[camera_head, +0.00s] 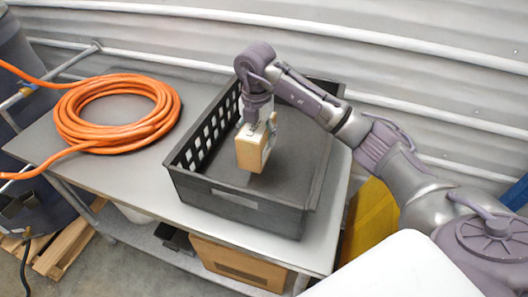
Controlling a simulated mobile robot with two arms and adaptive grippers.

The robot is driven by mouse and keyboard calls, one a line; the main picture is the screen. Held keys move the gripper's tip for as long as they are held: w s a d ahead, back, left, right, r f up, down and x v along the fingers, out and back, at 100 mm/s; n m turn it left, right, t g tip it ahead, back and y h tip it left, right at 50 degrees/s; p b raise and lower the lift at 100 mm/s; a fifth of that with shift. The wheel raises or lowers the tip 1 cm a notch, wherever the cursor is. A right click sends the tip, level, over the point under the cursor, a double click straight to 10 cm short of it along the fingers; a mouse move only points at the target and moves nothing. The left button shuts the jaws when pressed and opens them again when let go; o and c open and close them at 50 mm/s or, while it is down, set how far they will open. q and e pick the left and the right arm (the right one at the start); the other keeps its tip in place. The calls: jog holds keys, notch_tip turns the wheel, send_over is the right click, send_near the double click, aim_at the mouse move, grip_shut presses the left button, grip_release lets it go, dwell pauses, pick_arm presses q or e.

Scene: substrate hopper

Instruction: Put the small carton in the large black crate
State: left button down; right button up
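The small carton (251,153) is a light-brown box with a pale side face. It is in my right gripper (257,124), which comes in from the right and points down. The gripper is shut on the carton's upper part, and the fingers are partly hidden by the box. The large black crate (243,203) stands on the grey table, with slotted walls and an open top. The carton is over the crate's interior; I cannot tell whether it touches the floor of the crate. My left gripper is not in view.
A coiled orange hose (117,111) lies on the table (100,183) left of the crate. A larger cardboard box (238,264) is on the shelf below. A yellow object (370,216) stands right of the table. A corrugated wall is behind.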

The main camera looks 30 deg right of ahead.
jog(key=f, duration=0.2)
jog(key=f+p, duration=0.1)
jog(key=f, duration=0.1)
jog(key=shift+w+d, duration=0.15)
jog(key=shift+d, duration=0.1)
jog(key=shift+a+f, duration=0.15)
jog(key=shift+f, duration=0.45)
notch_tip(320, 180, down, 2)
jog(key=shift+f+p, duration=0.15)
jog(key=shift+p, duration=0.5)
jog(key=shift+f, duration=0.25)
jog(key=shift+f, duration=0.1)
jog(key=o, duration=1.3)
jog(key=shift+o, duration=0.2)
